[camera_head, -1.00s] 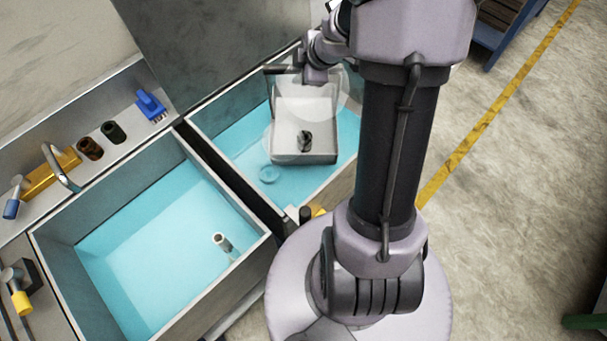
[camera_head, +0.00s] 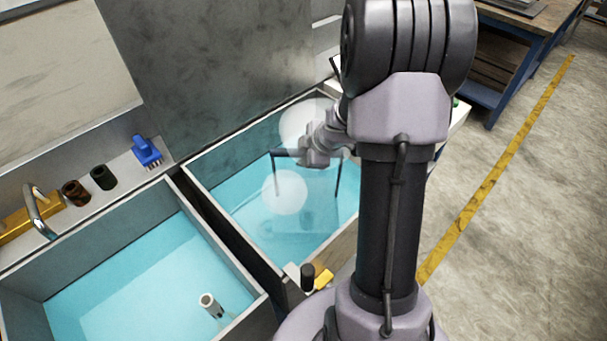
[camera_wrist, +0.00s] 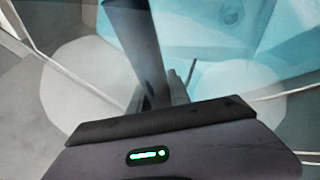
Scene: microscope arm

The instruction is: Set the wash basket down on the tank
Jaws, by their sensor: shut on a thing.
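My gripper (camera_head: 312,158) is shut on the dark handle (camera_head: 338,178) of the wash basket, over the right-hand tank (camera_head: 233,231). The basket body (camera_head: 305,215) shows only faintly below the handle, through the blue liquid, and looks mostly or wholly under the surface. I cannot tell whether it touches the tank floor. In the wrist view the dark handle bar (camera_wrist: 140,45) runs up from between the fingers (camera_wrist: 175,90), which are partly hidden by the gripper housing. The basket body is unclear there.
A second tank (camera_head: 228,260) with blue liquid and an upright pipe (camera_head: 211,305) is on the left. Pale round translucent patches (camera_head: 285,192) blur the basket area.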

